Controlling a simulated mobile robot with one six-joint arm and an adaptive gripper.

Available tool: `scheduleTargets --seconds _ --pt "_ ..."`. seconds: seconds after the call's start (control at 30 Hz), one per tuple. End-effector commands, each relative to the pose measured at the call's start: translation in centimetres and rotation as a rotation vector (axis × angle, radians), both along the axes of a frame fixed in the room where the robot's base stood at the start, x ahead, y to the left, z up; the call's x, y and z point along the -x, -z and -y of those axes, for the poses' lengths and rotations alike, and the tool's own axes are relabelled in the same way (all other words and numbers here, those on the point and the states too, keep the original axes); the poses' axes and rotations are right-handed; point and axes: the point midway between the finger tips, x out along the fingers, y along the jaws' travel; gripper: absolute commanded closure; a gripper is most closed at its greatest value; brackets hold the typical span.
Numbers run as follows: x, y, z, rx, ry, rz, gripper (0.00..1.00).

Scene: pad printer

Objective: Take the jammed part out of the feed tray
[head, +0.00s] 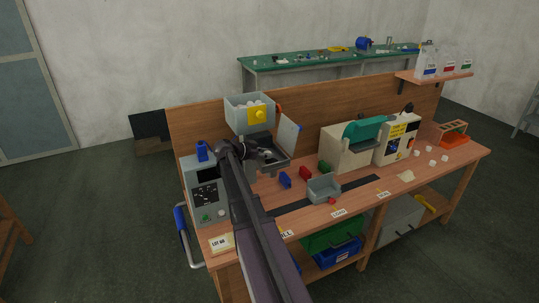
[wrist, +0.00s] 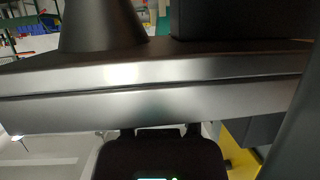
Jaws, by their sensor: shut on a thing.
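The feeder stands at the back left of the bench in the head view. Its grey hopper (head: 243,113) holds white pieces. Below it is the feed tray (head: 274,165), with a pale hinged panel (head: 288,134) standing up at its right side. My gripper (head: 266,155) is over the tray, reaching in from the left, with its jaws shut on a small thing. The jammed part is too small and too hidden by my gripper to make out clearly. In the wrist view, a dark grey metal edge fills the middle, and my jaw tips are hidden.
A grey control box (head: 205,190) stands left of my arm. My arm crosses the bench's front left.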

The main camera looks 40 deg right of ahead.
Motion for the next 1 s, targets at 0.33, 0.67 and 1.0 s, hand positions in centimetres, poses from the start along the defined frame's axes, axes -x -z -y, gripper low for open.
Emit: scheduleTargets --seconds 0.33,0.67,1.0 --pt "0.0 -0.3 0.0 -0.001 0.0 0.0 0.75" --pt "0.0 -2.2 0.0 0.0 0.001 0.0 0.75" --pt "0.0 -5.8 0.1 0.0 0.001 0.0 0.75"
